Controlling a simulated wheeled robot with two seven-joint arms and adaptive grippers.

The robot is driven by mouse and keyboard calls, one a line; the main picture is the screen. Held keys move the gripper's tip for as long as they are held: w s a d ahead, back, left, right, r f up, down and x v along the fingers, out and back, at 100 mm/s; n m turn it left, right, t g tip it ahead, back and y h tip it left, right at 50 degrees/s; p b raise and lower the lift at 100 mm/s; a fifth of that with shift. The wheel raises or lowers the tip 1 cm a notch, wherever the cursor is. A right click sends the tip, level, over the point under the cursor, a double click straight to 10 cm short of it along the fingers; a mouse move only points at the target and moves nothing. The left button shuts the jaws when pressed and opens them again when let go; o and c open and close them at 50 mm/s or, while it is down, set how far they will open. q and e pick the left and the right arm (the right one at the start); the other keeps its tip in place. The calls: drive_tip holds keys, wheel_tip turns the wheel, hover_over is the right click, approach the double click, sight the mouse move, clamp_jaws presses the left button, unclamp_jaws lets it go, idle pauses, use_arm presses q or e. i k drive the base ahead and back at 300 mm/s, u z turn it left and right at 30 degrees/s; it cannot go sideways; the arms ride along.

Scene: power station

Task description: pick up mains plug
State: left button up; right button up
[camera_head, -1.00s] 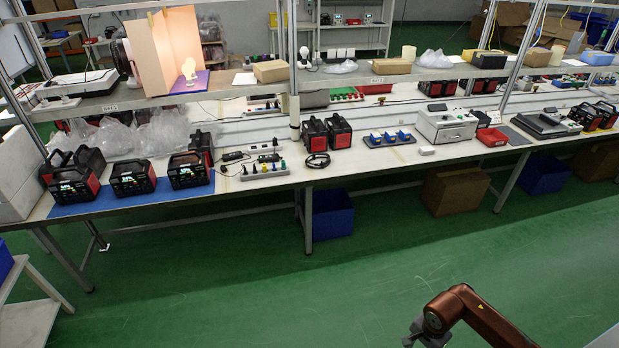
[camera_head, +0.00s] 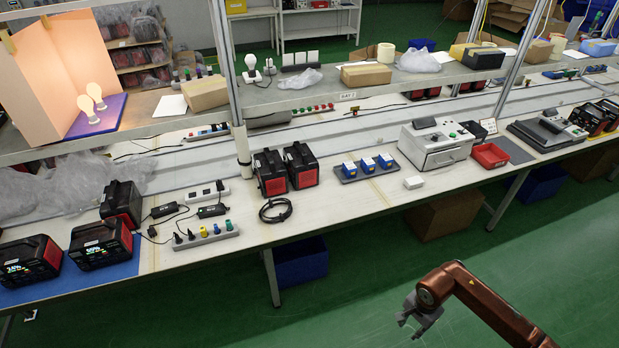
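A grey rack (camera_head: 206,236) on the workbench carries a row of several small plugs. Among them are a dark one (camera_head: 178,239), a yellow one (camera_head: 203,231), a blue one (camera_head: 215,228) and a green one (camera_head: 228,225). I cannot tell for sure which is the mains plug. Two black power adapters (camera_head: 164,210) with cables lie behind the rack, near a white power strip (camera_head: 207,193). My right gripper (camera_head: 410,324) hangs over the green floor in front of the bench, well right of the rack. Its fingers look apart and empty. My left gripper is out of view.
Black-red power units (camera_head: 100,243) stand on a blue mat at left; two more (camera_head: 270,173) stand right of the rack, behind a coiled black cable (camera_head: 275,210). A shelf (camera_head: 300,94) overhangs the bench on posts (camera_head: 242,150). The bench front is clear beside the rack.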

sight(152, 231)
drive_tip(key=u, duration=0.35)
drive_tip(key=i, duration=1.45)
drive_tip(key=u, duration=1.85)
drive_tip(key=i, duration=0.9)
drive_tip(key=u, duration=0.85)
